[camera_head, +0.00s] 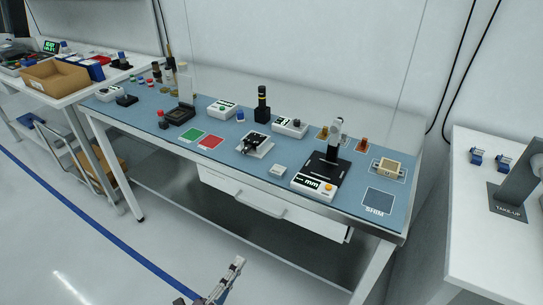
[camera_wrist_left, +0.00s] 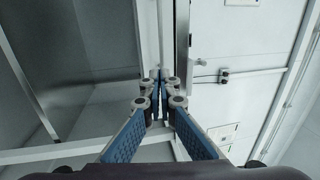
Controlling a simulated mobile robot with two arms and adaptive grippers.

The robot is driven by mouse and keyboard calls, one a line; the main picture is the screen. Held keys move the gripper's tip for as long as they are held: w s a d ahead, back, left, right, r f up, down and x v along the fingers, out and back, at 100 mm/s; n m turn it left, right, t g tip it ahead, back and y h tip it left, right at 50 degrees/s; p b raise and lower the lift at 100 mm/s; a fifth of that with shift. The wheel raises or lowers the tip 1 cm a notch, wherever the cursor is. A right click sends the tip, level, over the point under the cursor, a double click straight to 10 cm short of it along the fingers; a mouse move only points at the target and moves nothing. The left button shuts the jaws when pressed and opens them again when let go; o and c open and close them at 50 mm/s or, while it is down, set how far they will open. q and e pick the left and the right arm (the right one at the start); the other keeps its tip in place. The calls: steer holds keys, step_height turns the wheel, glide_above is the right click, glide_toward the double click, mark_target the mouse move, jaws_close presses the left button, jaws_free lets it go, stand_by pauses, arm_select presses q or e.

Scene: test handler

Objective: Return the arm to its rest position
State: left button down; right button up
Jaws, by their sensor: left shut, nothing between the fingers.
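My left gripper (camera_head: 236,265) shows at the bottom middle of the head view, low in front of the workbench and apart from it. In the left wrist view my left gripper (camera_wrist_left: 158,78) has its blue-padded fingers meeting at the tips, with nothing between them. Beyond the fingertips are a bench leg and pale panels. Most of my left arm is below the picture edge. My right gripper is in neither view.
The workbench (camera_head: 262,165) has a blue mat carrying several devices, including a black-and-white gauge (camera_head: 318,184). A drawer (camera_head: 245,200) with a handle is under its front edge. A white table (camera_head: 480,215) stands at right. The floor (camera_head: 60,225) in front is clear.

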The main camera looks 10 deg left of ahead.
arm_select(q)
steer(key=s+a+f+n+g+y, duration=0.1)
steer(key=s+f+n+g+y, duration=0.2)
steer(key=f, duration=0.6)
steer(key=s+a+f+n+g, duration=0.15)
steer(key=s+f+n, duration=0.25)
steer(key=f, duration=0.6)
steer(key=s+a+f+n+g+y, duration=0.1)
steer(key=s+f+n+g+y, duration=0.2)
steer(key=f, duration=0.6)
steer(key=s+a+f+n+g, duration=0.1)
steer(key=s+f+n+g, duration=0.2)
steer(key=s, duration=0.6)
steer(key=s+a+f+n+g, duration=0.1)
steer(key=s+f+n+g, duration=0.2)
steer(key=s+f, duration=0.5)
steer(key=s+a+f+n+g+y, duration=0.1)
steer(key=s+a+f+n+g, duration=0.1)
steer(key=s, duration=0.8)
step_height(320, 180, down, 3)
steer(key=shift+s+f+n+g, duration=0.15)
steer(key=shift+s+n+g, duration=0.15)
steer(key=shift+n+g, duration=0.75)
steer(key=shift+m, duration=0.25)
